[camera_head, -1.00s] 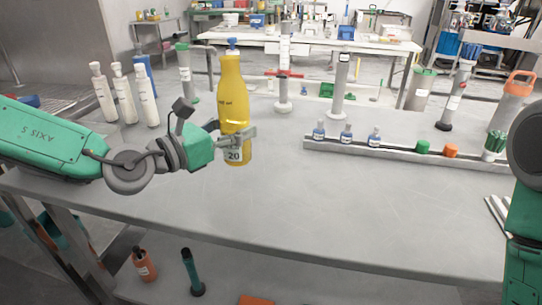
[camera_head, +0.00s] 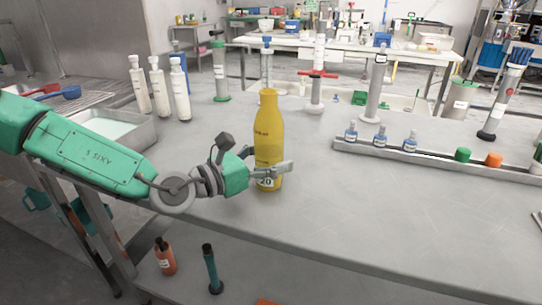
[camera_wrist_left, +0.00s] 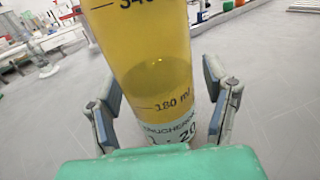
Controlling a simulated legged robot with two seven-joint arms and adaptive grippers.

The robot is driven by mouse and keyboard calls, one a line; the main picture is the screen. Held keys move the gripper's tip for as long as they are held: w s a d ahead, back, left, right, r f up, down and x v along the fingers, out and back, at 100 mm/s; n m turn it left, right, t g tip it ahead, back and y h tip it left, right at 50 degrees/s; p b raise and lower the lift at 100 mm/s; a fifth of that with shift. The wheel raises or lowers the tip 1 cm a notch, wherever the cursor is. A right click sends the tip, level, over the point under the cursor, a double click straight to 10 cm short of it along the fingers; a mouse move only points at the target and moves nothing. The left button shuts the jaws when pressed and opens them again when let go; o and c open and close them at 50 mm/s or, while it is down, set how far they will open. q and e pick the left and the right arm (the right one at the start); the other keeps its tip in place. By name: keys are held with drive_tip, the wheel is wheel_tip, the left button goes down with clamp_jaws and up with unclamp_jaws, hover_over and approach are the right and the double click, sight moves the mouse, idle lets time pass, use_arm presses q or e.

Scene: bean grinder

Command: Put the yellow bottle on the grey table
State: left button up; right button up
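The yellow bottle (camera_head: 268,128) stands upright on the grey table (camera_head: 330,215), near its front left part. Its base appears to rest on the tabletop. My left gripper (camera_head: 275,171) is around the lower part of the bottle, level with its "20" label. In the left wrist view, the bottle (camera_wrist_left: 150,70) is between the two fingers of the gripper (camera_wrist_left: 165,100), with narrow gaps beside it, so the fingers look open around it. The liquid level shows near the 180 ml mark. My right gripper is not seen.
Three white bottles (camera_head: 160,92) stand behind my left arm, near a metal basin (camera_head: 120,125). A grey rail (camera_head: 435,160) with small bottles and caps lies to the right. Tall cylinders stand at the back. The front middle of the table is clear.

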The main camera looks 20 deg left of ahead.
use_arm(q)
drive_tip(key=shift+d+r, duration=0.1)
drive_tip(key=shift+s, duration=0.2)
drive_tip(key=p+v, duration=0.1)
drive_tip(key=v, duration=0.4)
drive_tip(key=p+v, duration=0.1)
drive_tip(key=v, duration=0.4)
drive_tip(key=shift+s+a+r+p, duration=0.1)
drive_tip(key=shift+a+r+p, duration=0.05)
drive_tip(key=shift+a+p, duration=0.3)
drive_tip(key=shift+s+a, duration=0.25)
drive_tip(key=shift+s, duration=0.3)
